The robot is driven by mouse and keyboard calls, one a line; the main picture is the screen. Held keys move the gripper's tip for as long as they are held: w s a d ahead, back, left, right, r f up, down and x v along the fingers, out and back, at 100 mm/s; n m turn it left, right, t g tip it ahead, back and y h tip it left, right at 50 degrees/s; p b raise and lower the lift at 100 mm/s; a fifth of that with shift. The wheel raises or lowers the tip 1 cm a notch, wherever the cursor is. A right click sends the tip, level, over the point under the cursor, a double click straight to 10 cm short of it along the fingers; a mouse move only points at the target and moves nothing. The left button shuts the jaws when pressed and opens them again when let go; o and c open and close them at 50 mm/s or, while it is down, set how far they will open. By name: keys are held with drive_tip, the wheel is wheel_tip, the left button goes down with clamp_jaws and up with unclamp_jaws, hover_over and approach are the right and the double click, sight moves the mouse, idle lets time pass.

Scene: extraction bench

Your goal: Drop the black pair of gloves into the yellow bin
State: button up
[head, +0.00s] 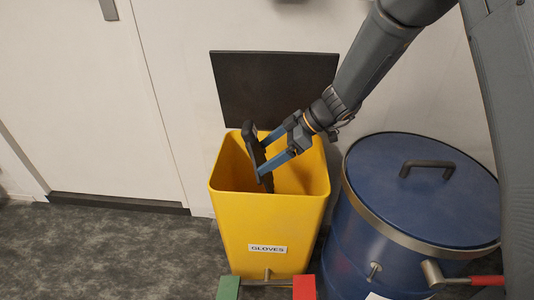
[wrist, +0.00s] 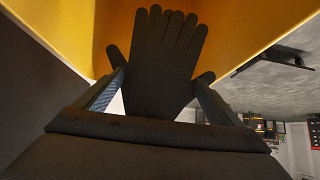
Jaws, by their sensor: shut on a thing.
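The yellow bin (head: 269,215) stands on the floor in the head view, its front labelled "GLOVES" and its top open. My gripper (head: 267,156) reaches down from the upper right to the bin's mouth. It is shut on the black pair of gloves (head: 254,152). The gloves hang at the bin's opening, with their lower end below the rim level as seen. In the wrist view the gloves (wrist: 160,70) lie between my two fingers (wrist: 158,92), fingers of the gloves pointing up the picture towards the bin's yellow wall (wrist: 230,25). The bin's bottom is hidden.
A blue drum (head: 430,190) with a black lid handle stands close to the right of the bin. The bin's dark lid (head: 273,88) stands upright behind it against the wall. A white door (head: 85,100) is at left. Grey floor (head: 110,250) is clear at left.

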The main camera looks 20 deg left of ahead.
drive_tip(key=o, duration=0.9)
drive_tip(key=shift+r, duration=0.1)
drive_tip(key=v, duration=0.7)
drive_tip(key=s+d+r+m+t+h+p, duration=0.1)
drive_tip(key=s+d+r+m+h, duration=0.3)
drive_tip(key=s+d+m, duration=0.65)
drive_tip(key=s+d+r+m+t+h, duration=0.1)
drive_tip(key=s+d+r+m+h, duration=0.45)
drive_tip(key=s+d, duration=0.85)
drive_tip(key=shift+s+d+r+m+y+p, duration=0.1)
drive_tip(key=shift+d+r+m+p, duration=0.95)
drive_tip(key=shift+p, duration=1.75)
drive_tip(key=shift+w+d+r+m+y+p, duration=0.1)
drive_tip(key=shift+d+r+m+p, duration=0.4)
drive_tip(key=shift+d+r+p, duration=1.4)
drive_tip(key=shift+s+d+r+m+y+p, duration=0.1)
drive_tip(key=shift+d+r+m+p, duration=1.05)
drive_tip(key=shift+p, duration=2.55)
drive_tip(key=shift+d+f+n, duration=0.4)
drive_tip(key=shift+d+f, duration=0.05)
drive_tip(key=shift+f, duration=0.05)
